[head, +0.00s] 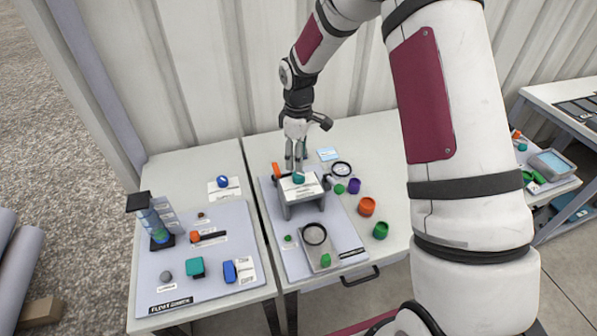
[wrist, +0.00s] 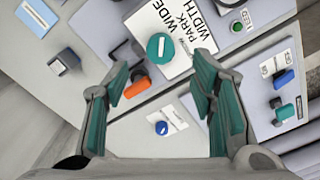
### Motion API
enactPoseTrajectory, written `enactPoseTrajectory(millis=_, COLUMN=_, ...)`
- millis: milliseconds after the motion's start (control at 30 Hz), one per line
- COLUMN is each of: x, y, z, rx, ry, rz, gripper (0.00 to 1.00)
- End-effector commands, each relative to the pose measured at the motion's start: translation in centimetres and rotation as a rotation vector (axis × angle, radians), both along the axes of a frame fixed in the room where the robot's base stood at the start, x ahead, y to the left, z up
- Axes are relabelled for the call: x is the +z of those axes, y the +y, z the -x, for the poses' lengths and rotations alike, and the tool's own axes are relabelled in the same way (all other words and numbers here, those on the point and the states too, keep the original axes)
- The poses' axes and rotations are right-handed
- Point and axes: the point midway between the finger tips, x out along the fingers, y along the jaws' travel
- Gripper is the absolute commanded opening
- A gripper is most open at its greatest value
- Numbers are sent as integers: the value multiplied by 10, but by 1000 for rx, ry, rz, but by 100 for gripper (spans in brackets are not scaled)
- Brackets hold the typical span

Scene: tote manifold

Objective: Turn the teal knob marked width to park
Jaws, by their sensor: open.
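The teal knob (head: 298,178) sits on top of a grey raised stand (head: 302,205) on the middle table. In the wrist view the round teal knob (wrist: 160,47) is beside a white label (wrist: 186,40) reading WIDTH, PARK and WIDE. The knob's pointer direction is not clear to me. My gripper (head: 296,160) points down just above and behind the knob in the head view. In the wrist view my gripper (wrist: 162,70) has its fingers spread wide and empty. The knob shows just beyond the gap between the fingertips, and I see no contact.
An orange-and-black handle (wrist: 137,86) is close to the knob, near the left finger; its orange part also shows in the head view (head: 276,170). Purple (head: 354,186), orange (head: 367,206) and green (head: 381,230) cups stand at right. A left panel (head: 215,220) holds several other controls.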

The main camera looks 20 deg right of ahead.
Motion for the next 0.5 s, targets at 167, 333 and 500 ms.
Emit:
enactPoseTrajectory(millis=167, x=-35, y=1, z=2, rx=0, ry=3, rz=-1, gripper=51)
enactPoseTrajectory(millis=333, x=-57, y=0, z=1, rx=1, ry=2, rz=0, gripper=51)
enactPoseTrajectory(millis=500, x=-69, y=0, z=0, rx=0, ry=0, rz=0, gripper=51)
